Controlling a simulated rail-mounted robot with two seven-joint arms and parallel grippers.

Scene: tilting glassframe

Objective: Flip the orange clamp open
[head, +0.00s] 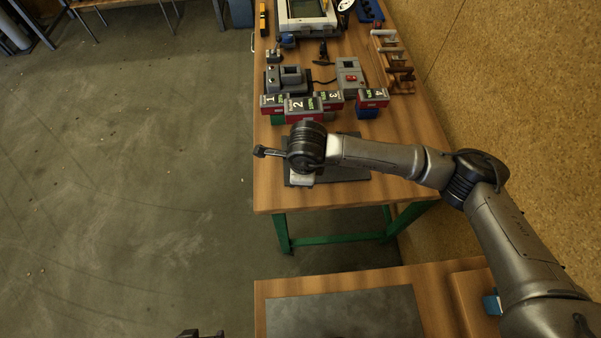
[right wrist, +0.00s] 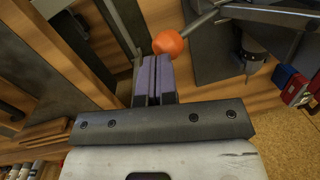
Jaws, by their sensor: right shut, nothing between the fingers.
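The orange clamp shows in the right wrist view as a round orange knob (right wrist: 168,42) on a grey metal lever (right wrist: 205,19). The lever runs off to the upper right. My right gripper (right wrist: 153,65) is shut and empty, its two purple-grey fingers side by side. The knob is just beyond and right of the fingertips; I cannot tell whether they touch. In the head view my right arm reaches over the dark plate (head: 350,172) on the far bench and hides the clamp. A dark piece at the bottom edge may be my left gripper (head: 198,334); its jaws are unclear.
Numbered boxes (head: 303,107) stand in a row behind my right wrist on the wooden bench (head: 270,198). Grey devices (head: 288,78) and wooden racks (head: 392,62) are farther back. A cork-like wall (head: 510,90) bounds the right side. Open floor (head: 130,200) lies left.

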